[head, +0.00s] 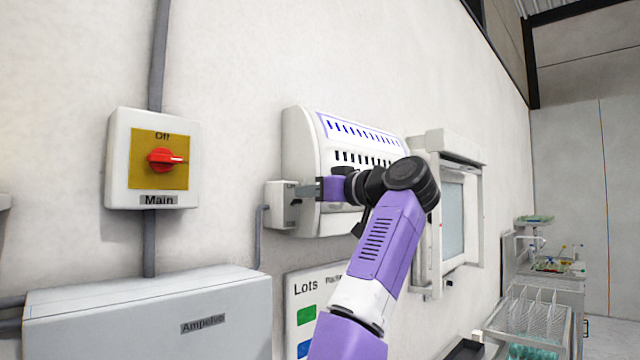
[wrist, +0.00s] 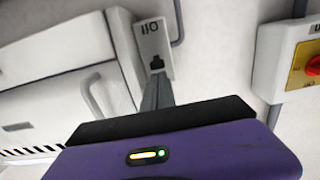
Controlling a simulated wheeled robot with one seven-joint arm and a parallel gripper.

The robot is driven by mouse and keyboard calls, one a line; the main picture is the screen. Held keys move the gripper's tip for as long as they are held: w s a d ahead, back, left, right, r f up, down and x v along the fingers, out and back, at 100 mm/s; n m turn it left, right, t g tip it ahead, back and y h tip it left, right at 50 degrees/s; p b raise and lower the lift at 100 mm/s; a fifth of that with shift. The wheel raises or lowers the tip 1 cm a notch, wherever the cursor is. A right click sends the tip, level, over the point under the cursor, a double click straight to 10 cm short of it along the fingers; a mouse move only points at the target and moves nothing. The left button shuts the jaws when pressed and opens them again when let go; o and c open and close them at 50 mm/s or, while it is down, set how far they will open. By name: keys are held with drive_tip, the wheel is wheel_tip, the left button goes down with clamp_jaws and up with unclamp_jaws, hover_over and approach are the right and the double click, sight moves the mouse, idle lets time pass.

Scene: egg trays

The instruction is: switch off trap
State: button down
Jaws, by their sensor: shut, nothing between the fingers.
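The trap (head: 300,135) is a white wall unit with a purple-edged slotted grille on top and dark slots in front. A small white switch box (head: 277,203) is at its lower left side. In the wrist view the switch box (wrist: 148,38) carries dark lettering and a small black switch (wrist: 155,63). My gripper (head: 297,191) is shut and empty, with its tips at the switch box. In the wrist view my gripper (wrist: 156,82) points at the black switch. I cannot tell whether the tips touch it or which position it is in.
A main switch box (head: 117,160) with a red knob on a yellow plate is on the wall at left. Below it is a grey cabinet (head: 150,320). A Lots board (head: 300,283) hangs under the trap. A framed hatch (head: 437,215) is to the right, with racks (head: 530,315) beyond.

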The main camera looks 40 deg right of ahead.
drive_tip(key=shift+w, duration=0.45)
drive_tip(key=shift+f, duration=0.15)
drive_tip(key=shift+s+f+t+b, duration=0.1)
drive_tip(key=shift+f+t+b, duration=0.15)
drive_tip(key=shift+b, duration=0.6)
drive_tip(key=shift+f+t+b, duration=0.15)
drive_tip(key=shift+t+b, duration=0.3)
drive_tip(key=shift+b, duration=0.4)
